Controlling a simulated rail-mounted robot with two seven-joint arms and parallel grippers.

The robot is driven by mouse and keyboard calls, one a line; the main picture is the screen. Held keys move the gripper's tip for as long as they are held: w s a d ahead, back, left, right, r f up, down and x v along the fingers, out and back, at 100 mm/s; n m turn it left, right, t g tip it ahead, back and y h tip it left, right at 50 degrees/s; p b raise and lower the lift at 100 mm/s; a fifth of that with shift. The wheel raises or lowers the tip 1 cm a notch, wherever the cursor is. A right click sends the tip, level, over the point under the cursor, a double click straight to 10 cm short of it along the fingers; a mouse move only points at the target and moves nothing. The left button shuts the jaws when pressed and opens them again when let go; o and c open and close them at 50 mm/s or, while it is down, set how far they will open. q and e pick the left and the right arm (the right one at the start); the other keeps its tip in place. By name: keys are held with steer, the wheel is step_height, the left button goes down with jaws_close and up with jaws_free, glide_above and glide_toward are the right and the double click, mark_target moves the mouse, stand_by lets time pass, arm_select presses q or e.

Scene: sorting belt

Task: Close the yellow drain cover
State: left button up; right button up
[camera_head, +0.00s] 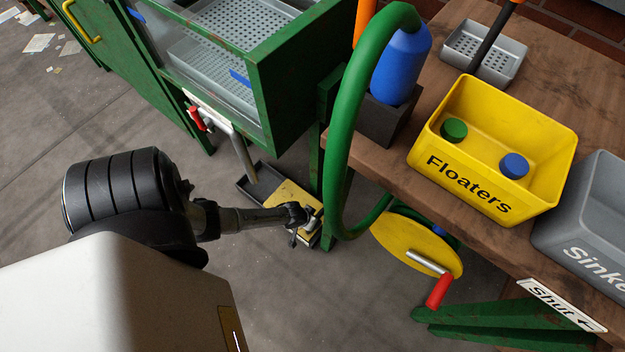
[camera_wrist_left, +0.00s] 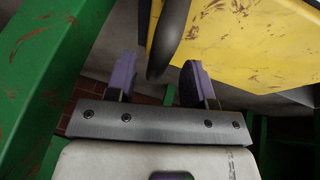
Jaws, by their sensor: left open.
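The yellow drain cover (camera_head: 285,193) is low near the floor, under the front corner of the green cabinet. It lies over the right part of a dark, shallow drain tray (camera_head: 252,184), whose left part shows uncovered. My left gripper (camera_head: 305,213) is at the cover's near right end and partly hides it. In the left wrist view, a scratched yellow surface (camera_wrist_left: 265,45) fills the upper right, with a dark curved bar (camera_wrist_left: 166,38) beside it. The left gripper's fingers (camera_wrist_left: 158,80) are apart, and the bar's lower end reaches between them. I cannot tell whether they touch it.
A green hose (camera_head: 338,150) and a table leg stand right beside the left gripper. A yellow wheel (camera_head: 415,245) with a red-handled crank is to its right. A yellow Floaters bin (camera_head: 556,160) and grey Sinkers bin (camera_head: 575,215) sit on the wooden table.

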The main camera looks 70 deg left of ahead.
arm_select(q)
steer(key=shift+w+f, duration=0.25)
steer(key=shift+f, duration=0.25)
steer(key=shift+c, duration=0.3)
jaws_close()
